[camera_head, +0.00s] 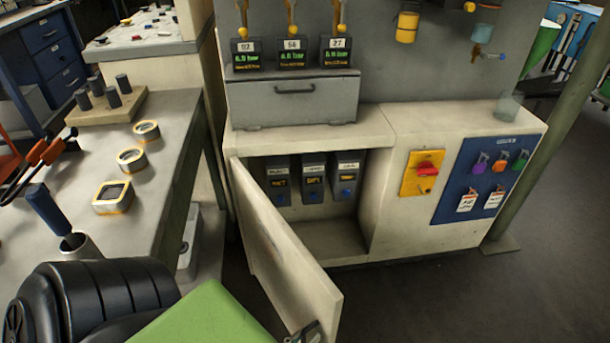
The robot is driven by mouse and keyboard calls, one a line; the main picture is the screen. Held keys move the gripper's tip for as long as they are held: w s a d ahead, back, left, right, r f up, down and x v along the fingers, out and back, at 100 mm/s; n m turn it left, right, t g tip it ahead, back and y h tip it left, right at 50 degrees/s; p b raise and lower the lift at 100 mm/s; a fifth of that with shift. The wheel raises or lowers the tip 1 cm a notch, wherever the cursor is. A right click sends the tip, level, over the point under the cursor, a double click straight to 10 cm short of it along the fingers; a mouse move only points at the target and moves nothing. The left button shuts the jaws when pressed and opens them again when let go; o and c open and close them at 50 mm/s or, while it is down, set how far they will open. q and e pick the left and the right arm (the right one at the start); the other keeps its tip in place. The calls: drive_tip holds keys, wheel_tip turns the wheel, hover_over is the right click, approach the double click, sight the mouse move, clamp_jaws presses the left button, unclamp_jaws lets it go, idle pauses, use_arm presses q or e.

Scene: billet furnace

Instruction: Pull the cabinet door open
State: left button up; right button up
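The cream cabinet door (280,240) stands wide open, swung out toward me from its left side. Its free edge reaches down to the bottom of the view. The cabinet (335,238) behind it shows an open inside, with several dark grey labelled units in a row at the back. A small dark metal piece, apparently the tip of my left gripper (304,333), is at the door's lower free edge. It is mostly cut off, so I cannot tell if it grips anything. The door's handle is not clearly seen. My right gripper is not in view.
A grey workbench (165,190) with tape-like rings and a peg block stands at left. A grey drawer box (292,98) sits on the cabinet top. A yellow plate with a red switch (426,170) and a blue lockout board (488,178) are at right. Floor at lower right is clear.

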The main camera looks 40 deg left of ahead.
use_arm(q)
drive_tip(key=shift+a, duration=0.1)
drive_tip(key=shift+s, duration=0.35)
drive_tip(key=s, duration=1.1)
drive_tip(key=shift+s, duration=0.2)
drive_tip(key=shift+c, duration=0.3)
